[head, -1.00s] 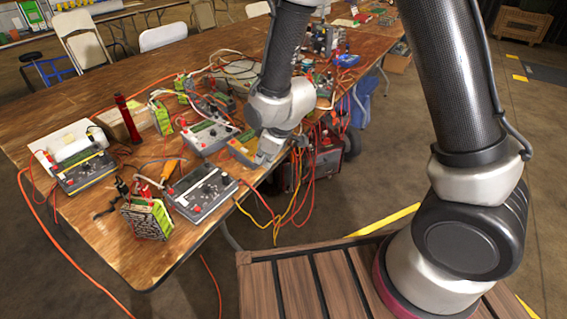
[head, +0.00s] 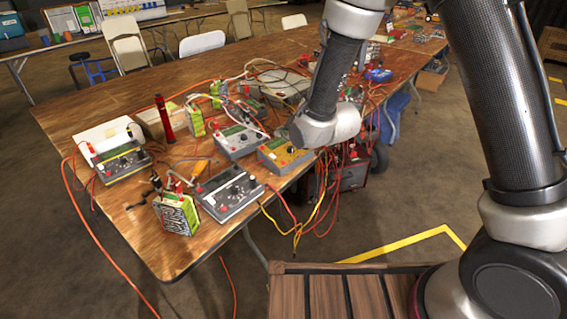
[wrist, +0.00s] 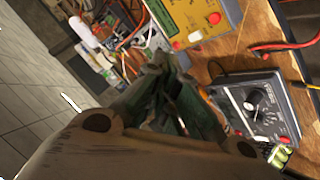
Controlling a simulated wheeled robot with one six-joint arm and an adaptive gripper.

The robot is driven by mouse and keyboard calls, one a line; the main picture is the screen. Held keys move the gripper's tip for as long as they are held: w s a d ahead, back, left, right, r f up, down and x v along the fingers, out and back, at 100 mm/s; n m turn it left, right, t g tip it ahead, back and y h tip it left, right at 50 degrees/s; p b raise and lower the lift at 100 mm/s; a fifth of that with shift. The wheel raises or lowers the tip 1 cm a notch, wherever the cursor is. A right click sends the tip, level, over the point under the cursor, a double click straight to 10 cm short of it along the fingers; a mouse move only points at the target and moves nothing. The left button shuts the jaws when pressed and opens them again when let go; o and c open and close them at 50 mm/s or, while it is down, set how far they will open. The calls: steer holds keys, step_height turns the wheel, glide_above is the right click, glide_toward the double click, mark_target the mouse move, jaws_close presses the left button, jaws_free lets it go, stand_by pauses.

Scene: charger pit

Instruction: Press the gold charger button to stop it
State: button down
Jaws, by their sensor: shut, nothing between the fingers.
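The gold charger (head: 287,154) sits on the table near its front edge, with a green screen and a dark knob. My gripper (wrist: 168,75) is shut and empty in the wrist view, appearing just below the charger in the picture. I cannot tell its height above the table. In the head view the fingers are hidden by my wrist, which is right of and above the charger.
A dark grey charger (head: 230,192) is in front and left of the gold one, and a light grey charger (head: 240,142) is behind it to the left. Green battery packs (head: 177,214) and loose cables crowd the table. Yellow and red cables (head: 315,205) hang over the front edge.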

glide_toward(276, 157)
steer(key=x, duration=0.3)
steer(key=r+x, duration=0.1)
steer(key=x, duration=0.1)
steer(key=shift+w+a, duration=0.15)
steer(key=shift+w, duration=0.1)
stand_by(1.1)
steer(key=shift+f, duration=0.4)
steer(key=shift+f, duration=0.4)
stand_by(0.4)
steer(key=shift+r, duration=0.8)
steer(key=shift+r, duration=0.1)
steer(key=r, duration=0.4)
steer(key=shift+s+d+r, duration=0.35)
steer(key=shift+r, duration=0.05)
